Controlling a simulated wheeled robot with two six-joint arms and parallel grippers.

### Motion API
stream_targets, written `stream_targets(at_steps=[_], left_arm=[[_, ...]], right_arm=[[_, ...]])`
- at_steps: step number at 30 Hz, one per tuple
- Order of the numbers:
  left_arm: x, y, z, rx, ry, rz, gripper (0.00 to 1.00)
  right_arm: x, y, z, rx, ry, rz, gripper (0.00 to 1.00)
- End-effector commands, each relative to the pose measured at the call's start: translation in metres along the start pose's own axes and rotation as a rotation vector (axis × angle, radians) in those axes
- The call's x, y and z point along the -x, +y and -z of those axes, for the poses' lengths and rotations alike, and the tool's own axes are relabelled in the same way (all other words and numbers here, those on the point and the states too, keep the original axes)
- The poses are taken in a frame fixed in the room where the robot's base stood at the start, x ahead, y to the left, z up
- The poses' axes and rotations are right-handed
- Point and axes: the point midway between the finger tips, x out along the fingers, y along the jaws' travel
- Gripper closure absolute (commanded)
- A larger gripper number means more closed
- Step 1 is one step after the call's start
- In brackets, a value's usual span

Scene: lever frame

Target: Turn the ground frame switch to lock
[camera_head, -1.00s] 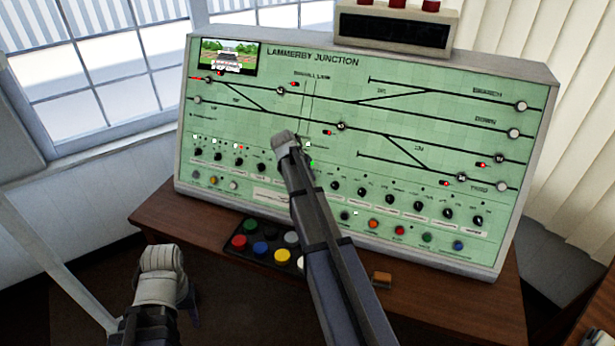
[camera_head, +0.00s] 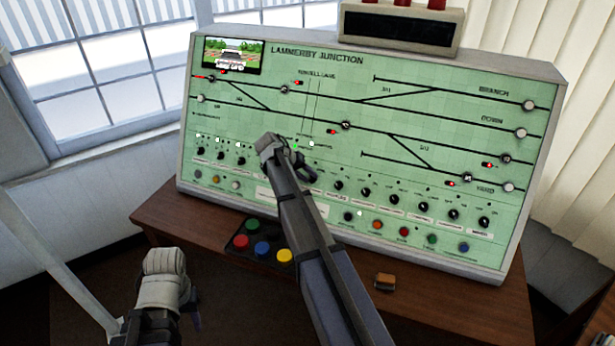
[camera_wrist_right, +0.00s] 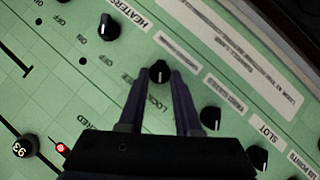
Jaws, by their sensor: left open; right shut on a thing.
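The green Lammerby Junction panel (camera_head: 420,85) stands on the desk, with a row of black rotary switches along its lower part. In the right wrist view, my right gripper (camera_wrist_right: 158,78) has its two fingers on either side of a black knob (camera_wrist_right: 159,72) with a small white mark, and is shut on it. The word LOCK is printed beside this knob; its name label is too blurred to read. In the head view, my right gripper (camera_head: 297,157) is at the switch row and my arm hides that knob. My left gripper (camera_head: 192,308) is open, low at the left, away from the panel.
Neighbouring knobs (camera_wrist_right: 210,117) sit close to the right gripper's fingers. Coloured push buttons (camera_head: 262,249) and a small brown block (camera_head: 384,282) are on the desk. A box with red lamps (camera_head: 398,30) stands on top of the panel. A window (camera_head: 100,80) is at the left.

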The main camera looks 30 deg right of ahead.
Motion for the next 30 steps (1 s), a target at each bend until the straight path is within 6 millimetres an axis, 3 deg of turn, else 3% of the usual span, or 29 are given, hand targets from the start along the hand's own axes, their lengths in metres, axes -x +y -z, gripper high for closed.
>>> stream_targets(at_steps=[8,9,11,22,30], left_arm=[[0.0,0.0,0.0,0.0,0.0,0.0,0.5],[0.0,0.0,0.0,0.0,0.0,0.0,0.5],[0.0,0.0,0.0,0.0,0.0,0.0,0.5],[0.003,0.0,0.0,0.0,0.0,0.0,0.5],[0.025,-0.002,-0.002,0.0,0.0,0.0,0.5]], right_arm=[[0.0,0.0,-0.002,0.001,-0.004,0.002,1.0],[0.0,0.0,-0.002,0.001,-0.004,0.002,0.63],[0.0,0.0,-0.002,0.0,-0.003,0.002,0.56],[0.003,0.001,0.0,0.0,-0.001,0.001,0.55],[0.03,0.003,0.001,0.001,0.0,0.001,0.55]])
